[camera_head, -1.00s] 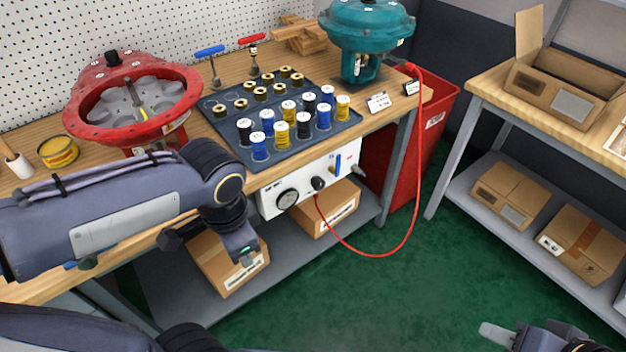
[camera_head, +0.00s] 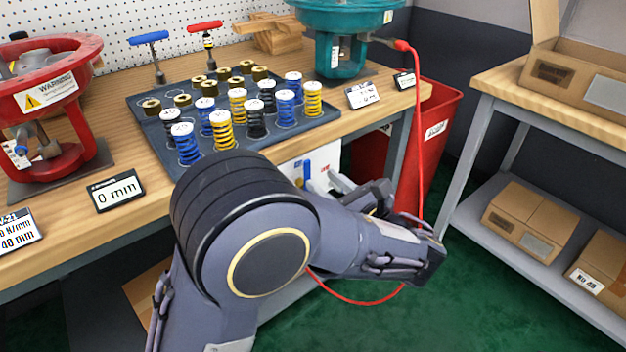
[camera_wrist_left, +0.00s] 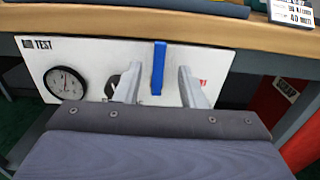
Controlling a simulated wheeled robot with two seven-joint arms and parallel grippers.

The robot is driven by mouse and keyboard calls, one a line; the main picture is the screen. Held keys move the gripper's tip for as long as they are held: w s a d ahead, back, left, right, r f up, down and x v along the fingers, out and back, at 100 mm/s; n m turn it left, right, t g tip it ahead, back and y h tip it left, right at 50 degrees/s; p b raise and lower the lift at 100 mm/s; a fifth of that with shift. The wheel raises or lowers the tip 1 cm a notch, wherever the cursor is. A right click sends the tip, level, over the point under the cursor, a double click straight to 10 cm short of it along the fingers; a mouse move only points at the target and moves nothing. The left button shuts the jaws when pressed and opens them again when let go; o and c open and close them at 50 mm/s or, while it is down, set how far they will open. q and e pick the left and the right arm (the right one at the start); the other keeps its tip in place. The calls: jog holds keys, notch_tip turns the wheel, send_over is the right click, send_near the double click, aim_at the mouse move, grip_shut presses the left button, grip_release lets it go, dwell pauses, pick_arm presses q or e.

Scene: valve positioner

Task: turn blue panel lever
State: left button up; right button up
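The blue panel lever (camera_wrist_left: 158,68) points straight down on the white test panel (camera_wrist_left: 215,62) in the left wrist view. It also shows in the head view (camera_head: 307,172), partly hidden by my left arm. My left gripper (camera_wrist_left: 159,88) faces the panel, open, with one finger on each side of the lever and visible gaps between. In the head view its fingers (camera_head: 332,184) show just right of the lever. Whether the fingertips reach past the lever's front is hard to tell. My right gripper is out of view.
A round gauge (camera_wrist_left: 64,83) is at the panel's left. The bench edge (camera_wrist_left: 120,22) runs above the panel. A red hose (camera_head: 421,130) hangs at the right near my left wrist. A tray (camera_head: 150,128) of springs and a teal actuator (camera_head: 345,45) stand on the bench.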

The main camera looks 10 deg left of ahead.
aim_at(308, 170)
pick_arm(q)
jog(key=x, duration=0.4)
jog(key=shift+b, duration=0.4)
grip_shut()
